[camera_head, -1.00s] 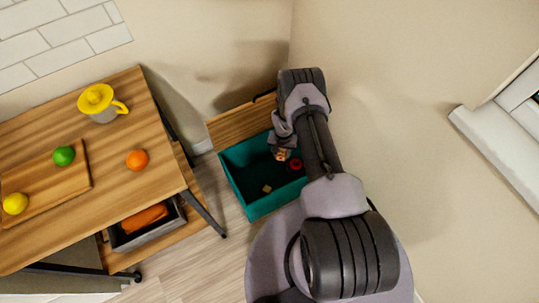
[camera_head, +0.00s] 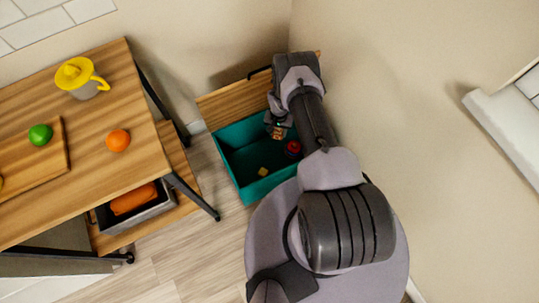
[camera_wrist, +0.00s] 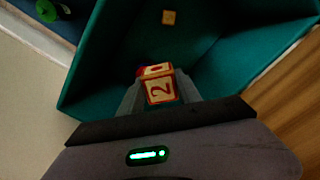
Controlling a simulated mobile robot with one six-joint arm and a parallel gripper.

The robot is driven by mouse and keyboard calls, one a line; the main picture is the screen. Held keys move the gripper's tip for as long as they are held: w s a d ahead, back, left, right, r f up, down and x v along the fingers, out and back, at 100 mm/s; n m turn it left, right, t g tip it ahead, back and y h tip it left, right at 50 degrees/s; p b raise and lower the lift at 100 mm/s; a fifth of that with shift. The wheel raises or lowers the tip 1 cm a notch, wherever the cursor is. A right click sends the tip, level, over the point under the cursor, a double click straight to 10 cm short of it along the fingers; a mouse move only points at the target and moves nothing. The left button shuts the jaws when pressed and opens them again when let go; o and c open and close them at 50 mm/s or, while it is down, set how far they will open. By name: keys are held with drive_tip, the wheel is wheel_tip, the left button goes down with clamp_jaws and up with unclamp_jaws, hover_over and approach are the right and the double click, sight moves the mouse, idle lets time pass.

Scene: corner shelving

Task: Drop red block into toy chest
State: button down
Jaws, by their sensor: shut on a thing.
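The red block (camera_wrist: 159,89), cream-faced with red edges and a figure 2, is held between the fingers of my gripper (camera_wrist: 160,98) in the wrist view. In the head view the block (camera_head: 277,134) shows small below my gripper (camera_head: 275,124), over the open toy chest. The toy chest (camera_head: 228,164) is a teal box with its wooden lid (camera_head: 235,99) raised at the back. The chest wall (camera_wrist: 88,75) also shows in the wrist view. My arm hides the chest's right part.
A small yellowish block (camera_head: 263,171) and a red and blue object (camera_head: 293,148) lie in the chest. A wooden table (camera_head: 90,130) at left bears a yellow-topped jug (camera_head: 80,77), an orange (camera_head: 118,140) and a green fruit (camera_head: 40,135). Bare floor lies between table and chest.

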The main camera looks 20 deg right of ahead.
drive_tip(key=c, duration=0.7)
unclamp_jaws()
drive_tip(key=shift+c, duration=0.2)
wheel_tip(320, 180, up, 17)
drive_tip(key=p, duration=0.7)
drive_tip(key=shift+r+p, duration=0.2)
drive_tip(key=shift+p, duration=0.2)
